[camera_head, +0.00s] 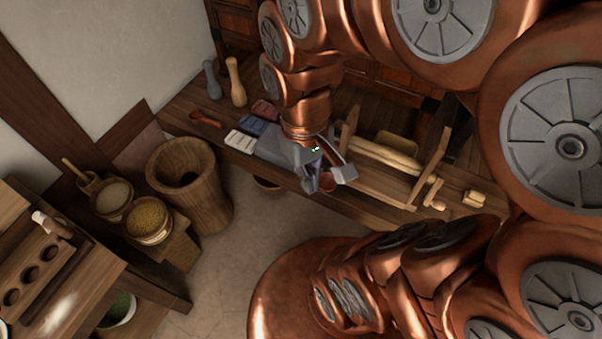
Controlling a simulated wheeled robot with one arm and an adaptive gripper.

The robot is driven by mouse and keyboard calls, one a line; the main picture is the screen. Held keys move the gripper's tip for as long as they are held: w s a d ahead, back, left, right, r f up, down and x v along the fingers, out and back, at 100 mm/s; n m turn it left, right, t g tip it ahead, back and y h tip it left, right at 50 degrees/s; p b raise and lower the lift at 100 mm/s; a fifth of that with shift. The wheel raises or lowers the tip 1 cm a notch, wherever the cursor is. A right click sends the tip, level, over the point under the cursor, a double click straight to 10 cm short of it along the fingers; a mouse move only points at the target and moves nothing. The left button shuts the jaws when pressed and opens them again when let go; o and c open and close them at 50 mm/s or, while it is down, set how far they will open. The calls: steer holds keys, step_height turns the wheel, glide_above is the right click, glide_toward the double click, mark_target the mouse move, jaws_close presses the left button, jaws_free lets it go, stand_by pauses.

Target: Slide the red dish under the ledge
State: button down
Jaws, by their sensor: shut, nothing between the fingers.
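A small red dish (328,185) shows at the front of the wooden bench, partly hidden by my gripper. My gripper (317,182) is shut and empty, right at the dish; I cannot tell whether it touches it. A grey slab-like shape (272,146) lies just left of the gripper, partly behind the arm. It may be the ledge, but I cannot tell for sure. Any gap beneath it is hidden from this view.
The bench (180,112) also bears a red ladle (206,120), a white block (240,141), two pestle-like pieces (236,82) and a wooden frame with rollers (385,185) to the right. A large wooden mortar (215,205) stands on the floor in front.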

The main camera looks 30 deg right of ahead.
mark_target(327, 183)
steer(key=w+d+f+n+b, duration=0.2)
steer(key=w+d+f+b, duration=0.1)
steer(key=w+f+b, duration=0.55)
steer(key=w+d+f+n+b, duration=0.25)
steer(key=w+f+b, duration=0.35)
steer(key=w+f, duration=0.4)
steer(key=w+d+f+n+t+b, duration=0.1)
steer(key=w+d+f+b, duration=0.3)
steer(key=f, duration=0.4)
steer(key=w+d+f+b, duration=0.4)
steer(key=f+b, duration=0.1)
steer(key=f, duration=0.3)
steer(key=w+d+f+n+t+b, duration=0.1)
steer(key=w+d+f+b, duration=0.25)
steer(key=f, duration=0.85)
steer(key=f+b, duration=0.1)
steer(key=f, duration=0.1)
steer(key=f+b, duration=0.1)
steer(key=f, duration=0.2)
steer(key=shift+s+d+f, duration=0.15)
steer(key=shift+d+f, duration=0.15)
steer(key=shift+s+d+f+b, duration=0.1)
steer(key=shift+s+d+b, duration=0.15)
steer(key=shift+b, duration=0.1)
steer(key=shift+s+d+r+b, duration=0.1)
steer(key=shift+s+d+b, duration=0.1)
steer(key=shift+s+d, duration=0.35)
steer(key=shift+s+d+r+b, duration=0.1)
steer(key=shift+s+d+b, duration=0.2)
steer(key=shift+s, duration=0.45)
